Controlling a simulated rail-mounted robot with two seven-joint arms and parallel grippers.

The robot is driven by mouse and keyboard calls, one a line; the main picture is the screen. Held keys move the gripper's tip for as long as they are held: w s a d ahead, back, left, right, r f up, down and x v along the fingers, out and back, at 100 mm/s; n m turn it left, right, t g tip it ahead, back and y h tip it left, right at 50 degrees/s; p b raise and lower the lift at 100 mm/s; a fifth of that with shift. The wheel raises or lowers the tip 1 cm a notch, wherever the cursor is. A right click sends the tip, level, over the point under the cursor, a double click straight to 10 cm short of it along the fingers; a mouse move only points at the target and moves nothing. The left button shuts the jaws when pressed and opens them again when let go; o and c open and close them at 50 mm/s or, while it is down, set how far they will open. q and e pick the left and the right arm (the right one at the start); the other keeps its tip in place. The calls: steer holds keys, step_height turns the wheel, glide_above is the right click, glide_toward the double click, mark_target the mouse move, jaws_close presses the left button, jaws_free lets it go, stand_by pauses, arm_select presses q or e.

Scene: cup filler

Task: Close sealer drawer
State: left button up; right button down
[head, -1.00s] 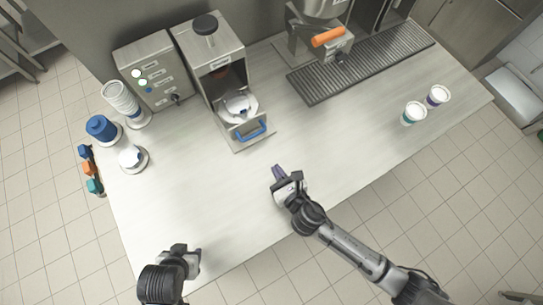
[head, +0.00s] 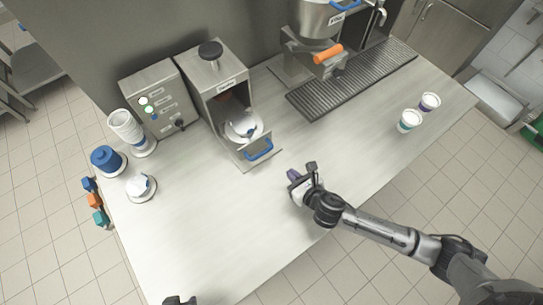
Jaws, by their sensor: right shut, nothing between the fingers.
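The sealer (head: 214,82) is a steel box with a black knob on top, at the back left of the counter. A white lidded cup (head: 242,126) sits in the drawer.
A control box (head: 158,98) stands left of the sealer. Stacked cups (head: 126,125), a blue container (head: 106,158) and a white item on a round base (head: 141,187) stand at the left. Two cups (head: 410,121) stand at the right near a drip grate (head: 350,79). The middle counter is clear.

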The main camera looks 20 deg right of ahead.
steer(key=x, duration=0.6)
steer(key=shift+w+a+f+b, duration=0.15)
steer(key=shift+w+a+b, duration=0.05)
steer(key=shift+a+b, duration=0.2)
steer(key=shift+w+a+r, duration=0.1)
steer(key=shift+w+r, duration=0.05)
steer(key=shift+w, duration=0.35)
steer(key=shift+w+a+r, duration=0.1)
steer(key=shift+w+r, duration=0.05)
steer(key=shift+w, duration=0.35)
steer(key=shift+w+a+r, duration=0.15)
steer(key=shift+w+a, duration=0.05)
steer(key=shift+w, duration=0.55)
